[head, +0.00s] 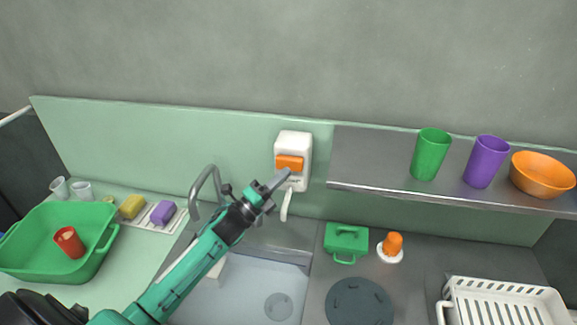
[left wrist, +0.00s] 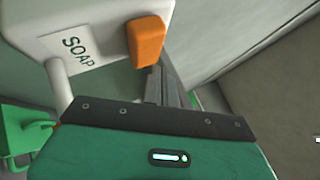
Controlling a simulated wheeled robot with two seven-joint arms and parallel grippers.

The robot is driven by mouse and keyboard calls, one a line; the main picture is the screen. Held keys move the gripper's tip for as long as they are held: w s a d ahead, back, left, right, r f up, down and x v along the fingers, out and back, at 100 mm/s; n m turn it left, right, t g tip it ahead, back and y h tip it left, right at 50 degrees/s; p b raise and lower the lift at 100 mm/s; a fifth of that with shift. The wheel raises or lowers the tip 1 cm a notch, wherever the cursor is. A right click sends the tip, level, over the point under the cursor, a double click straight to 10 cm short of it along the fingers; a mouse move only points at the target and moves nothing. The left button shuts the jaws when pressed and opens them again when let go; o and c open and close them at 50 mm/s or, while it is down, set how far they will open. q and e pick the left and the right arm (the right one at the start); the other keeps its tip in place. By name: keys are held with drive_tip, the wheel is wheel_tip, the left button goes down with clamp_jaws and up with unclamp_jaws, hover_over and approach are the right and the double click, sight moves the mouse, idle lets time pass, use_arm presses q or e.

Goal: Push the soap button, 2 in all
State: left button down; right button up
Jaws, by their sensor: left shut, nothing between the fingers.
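A white soap dispenser (head: 293,144) is mounted on the green back panel above the sink. Its orange button (head: 289,163) is on the front. In the left wrist view the dispenser (left wrist: 85,35), marked SOAP, is at the upper left, with the orange button (left wrist: 146,41) beside my fingers. My left gripper (head: 286,174) is shut and empty, its tip just below the button in the head view. In the left wrist view my left gripper (left wrist: 158,82) lies just under the button. I cannot tell whether it touches. My right gripper is not in view.
A grey faucet (head: 208,180) stands left of my arm over the sink (head: 250,290). A green basin (head: 40,240) holds a red cup (head: 69,242). A shelf (head: 375,165) at right carries a green cup (head: 431,154), purple cup (head: 486,161) and orange bowl (head: 541,174).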

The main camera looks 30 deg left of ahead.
use_arm(q)
drive_tip(key=shift+w, duration=0.1)
idle(0.5)
drive_tip(key=shift+w+a, duration=0.1)
drive_tip(key=shift+w, duration=0.2)
drive_tip(key=shift+w+b, duration=0.3)
drive_tip(key=shift+b, duration=0.1)
idle(0.4)
drive_tip(key=shift+w+a, duration=0.2)
drive_tip(key=shift+w, duration=0.25)
idle(0.5)
drive_tip(key=shift+s+d, duration=0.15)
drive_tip(key=shift+s, duration=0.45)
drive_tip(key=shift+s+d, duration=0.15)
drive_tip(key=shift+s, duration=0.45)
